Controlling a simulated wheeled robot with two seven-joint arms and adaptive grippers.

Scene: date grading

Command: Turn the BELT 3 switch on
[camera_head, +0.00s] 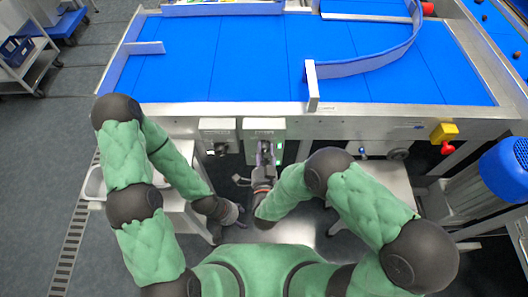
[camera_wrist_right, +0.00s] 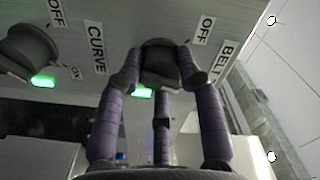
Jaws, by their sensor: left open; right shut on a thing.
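In the right wrist view, a dark rotary knob (camera_wrist_right: 160,62) on a grey panel sits between the purple fingers of my right gripper (camera_wrist_right: 160,80), which is shut on it. An OFF label and a partly cut BELT label (camera_wrist_right: 225,62) are beside it; I cannot read a number. A green lamp (camera_wrist_right: 142,92) under the knob is lit. In the head view my right gripper (camera_head: 265,156) is at the middle switch box (camera_head: 264,125). My left gripper (camera_head: 228,224) is open, lower down and away from the boxes. The knob's pointing direction is unclear.
Left of the held knob is another knob (camera_wrist_right: 28,48) with a CURVE label (camera_wrist_right: 96,47) and a lit green lamp (camera_wrist_right: 43,82). The blue belt table (camera_head: 250,60) lies above the boxes. A yellow-and-red switch (camera_head: 444,134) is at the right.

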